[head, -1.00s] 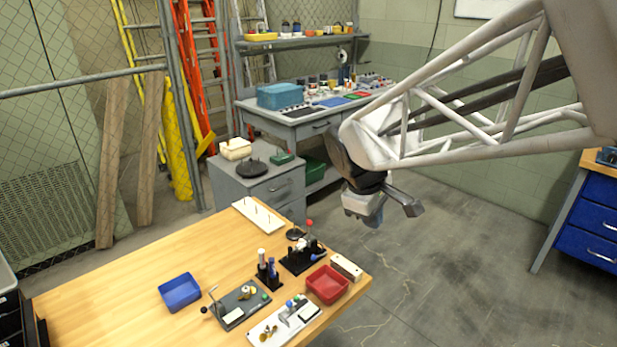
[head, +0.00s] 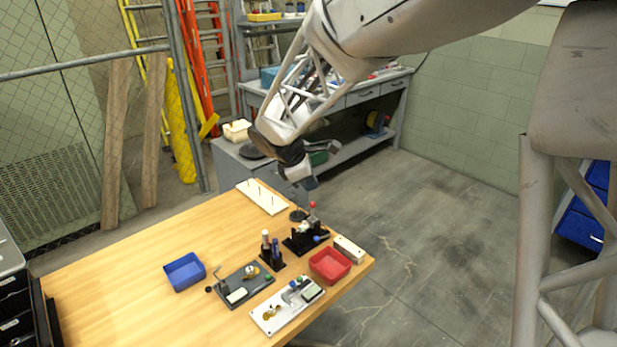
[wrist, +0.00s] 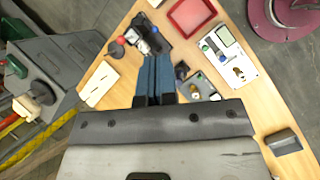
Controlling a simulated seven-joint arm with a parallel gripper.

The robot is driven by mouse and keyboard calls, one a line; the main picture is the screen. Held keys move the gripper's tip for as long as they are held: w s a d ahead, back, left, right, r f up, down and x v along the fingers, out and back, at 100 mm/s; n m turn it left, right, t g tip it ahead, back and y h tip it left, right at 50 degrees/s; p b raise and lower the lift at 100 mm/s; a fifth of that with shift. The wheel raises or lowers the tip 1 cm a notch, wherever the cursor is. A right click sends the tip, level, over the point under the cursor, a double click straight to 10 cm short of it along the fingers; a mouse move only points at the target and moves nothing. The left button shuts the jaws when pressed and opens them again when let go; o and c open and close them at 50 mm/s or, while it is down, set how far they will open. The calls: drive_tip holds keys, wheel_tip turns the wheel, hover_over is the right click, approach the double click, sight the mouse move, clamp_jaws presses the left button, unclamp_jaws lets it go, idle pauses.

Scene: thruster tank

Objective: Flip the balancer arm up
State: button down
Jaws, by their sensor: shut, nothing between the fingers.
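My gripper (head: 312,184) is shut and empty, in the air above the table's far right corner. In the wrist view its shut fingers (wrist: 155,80) point towards the small devices. Below it is a black-based device (head: 305,240) with a red ball knob (head: 312,205) on a stem; the same device (wrist: 150,38) and knob (wrist: 117,41) show in the wrist view. A grey board (head: 243,287) with a small lever lies nearer. I cannot tell surely which part is the balancer arm. Nothing touches the gripper.
On the wooden table (head: 130,275) are a blue bin (head: 185,271), a red bin (head: 330,265), a white board with parts (head: 287,306), a black holder with upright tools (head: 271,256), a white block (head: 348,249) and a white peg board (head: 262,197). The table's left half is mostly clear.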

drive_tip(key=w+a+f+n+t+h, duration=0.1)
drive_tip(key=w+a+f+n, duration=0.4)
drive_tip(key=a, duration=0.5)
drive_tip(key=shift+w+a+f, duration=0.15)
drive_tip(key=shift+w+f, duration=0.5)
drive_tip(key=shift+f, duration=0.1)
drive_tip(key=shift+f, duration=0.1)
drive_tip(key=x, duration=1)
drive_tip(key=shift+w+d+f, duration=0.1)
drive_tip(key=shift+w+d, duration=0.5)
drive_tip(key=shift+d, duration=0.3)
drive_tip(key=shift+w+d+f, duration=0.2)
drive_tip(key=shift+w+d, duration=0.35)
drive_tip(key=shift+d, duration=0.25)
drive_tip(key=shift+w+d+r, duration=0.1)
